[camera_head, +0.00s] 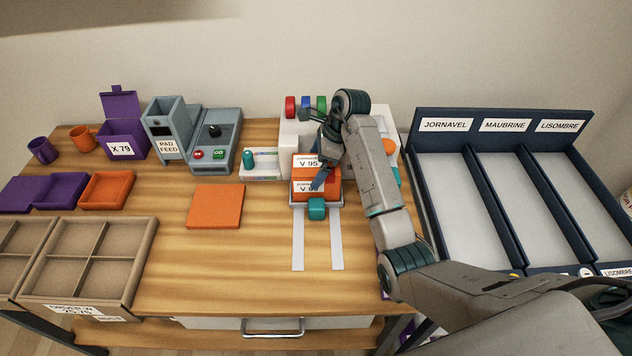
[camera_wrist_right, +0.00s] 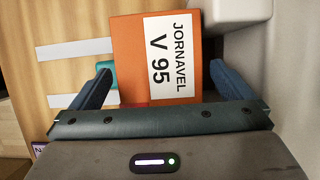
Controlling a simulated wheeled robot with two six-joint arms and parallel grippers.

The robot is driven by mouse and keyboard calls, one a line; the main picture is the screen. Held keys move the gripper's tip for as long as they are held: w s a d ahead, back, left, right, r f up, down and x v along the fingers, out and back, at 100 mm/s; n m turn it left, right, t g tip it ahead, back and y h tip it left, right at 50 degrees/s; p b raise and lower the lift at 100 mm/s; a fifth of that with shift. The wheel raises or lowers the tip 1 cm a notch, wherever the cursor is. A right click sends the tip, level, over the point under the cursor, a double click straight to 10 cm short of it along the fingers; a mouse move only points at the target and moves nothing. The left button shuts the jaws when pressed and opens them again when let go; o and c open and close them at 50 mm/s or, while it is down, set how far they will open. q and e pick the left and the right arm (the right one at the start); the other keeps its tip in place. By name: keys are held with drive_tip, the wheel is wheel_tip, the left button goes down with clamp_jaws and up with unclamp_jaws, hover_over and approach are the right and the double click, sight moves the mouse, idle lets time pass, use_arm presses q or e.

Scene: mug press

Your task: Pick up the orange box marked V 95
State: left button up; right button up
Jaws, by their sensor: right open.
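The orange box marked V 95 (camera_head: 300,170) sits at the front of the white machine, with white labels on its top and front; my right gripper partly covers it in the head view. In the right wrist view the box (camera_wrist_right: 128,60) shows its label "JORNAVEL V 95" from above. My right gripper (camera_head: 322,170) is open at the box. In the wrist view its two blue fingers (camera_wrist_right: 160,88) stand on either side of the box's near end. I cannot tell if they touch it. My left gripper is out of view.
A teal block (camera_head: 316,209) sits just in front of the box, above two white strips (camera_head: 298,240). The white machine (camera_head: 290,133) stands close behind. An orange lid or pad (camera_head: 216,206) lies to the left. A dark sorting rack (camera_head: 450,180) stands at right.

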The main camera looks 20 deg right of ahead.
drive_tip(key=b+x, duration=0.1)
drive_tip(key=x, duration=0.1)
drive_tip(key=shift+a+f, duration=0.15)
drive_tip(key=shift+f, duration=0.2)
drive_tip(key=shift+w, duration=0.1)
drive_tip(key=shift+f, duration=0.2)
idle(0.3)
drive_tip(key=c, duration=1)
drive_tip(key=shift+c, duration=0.9)
drive_tip(key=shift+r, duration=0.15)
